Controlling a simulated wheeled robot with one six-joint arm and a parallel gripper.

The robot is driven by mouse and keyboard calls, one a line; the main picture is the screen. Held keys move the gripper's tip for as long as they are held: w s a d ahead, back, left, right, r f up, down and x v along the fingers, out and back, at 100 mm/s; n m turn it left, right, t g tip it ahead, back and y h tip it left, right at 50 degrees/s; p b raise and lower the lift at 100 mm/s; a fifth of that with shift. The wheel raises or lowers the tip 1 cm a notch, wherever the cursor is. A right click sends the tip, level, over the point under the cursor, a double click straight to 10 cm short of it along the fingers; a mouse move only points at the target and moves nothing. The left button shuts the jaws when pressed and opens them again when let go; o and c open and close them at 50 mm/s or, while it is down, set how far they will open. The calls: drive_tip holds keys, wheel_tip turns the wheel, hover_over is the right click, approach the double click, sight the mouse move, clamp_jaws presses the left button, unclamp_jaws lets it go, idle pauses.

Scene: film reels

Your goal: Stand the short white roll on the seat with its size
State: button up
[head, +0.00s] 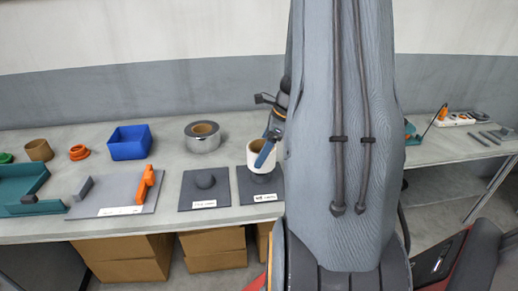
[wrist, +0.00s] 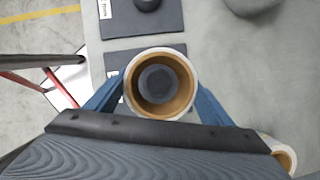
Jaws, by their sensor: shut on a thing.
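The short white roll (head: 257,157) has a brown core and is upright between the blue fingers of my gripper (head: 266,152). It also shows from above in the wrist view (wrist: 187,84), with a finger on either side. My gripper is shut on it. The roll is over the right dark seat (head: 250,187), seemingly a little above it. That seat's round peg shows through the roll's core in the wrist view, roughly centred. The seat labels are too small to read.
A wide grey roll (head: 202,143) stands behind the seats. A blue bin (head: 130,143), an orange ring (head: 79,153), a brown roll (head: 39,150) and a grey board with an orange piece (head: 147,183) are to the left. Another roll (wrist: 283,157) lies at the wrist view's lower right.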

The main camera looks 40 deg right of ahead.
drive_tip(key=shift+f+b, duration=2.05)
drive_tip(key=shift+f, duration=0.4)
drive_tip(key=shift+p, duration=0.55)
drive_tip(key=shift+f+b, duration=0.35)
drive_tip(key=shift+f, duration=0.2)
drive_tip(key=o, duration=1)
drive_tip(key=shift+o, duration=0.2)
drive_tip(key=shift+r, duration=0.1)
drive_tip(key=shift+p+v, duration=4.8)
drive_tip(key=shift+v, duration=0.6)
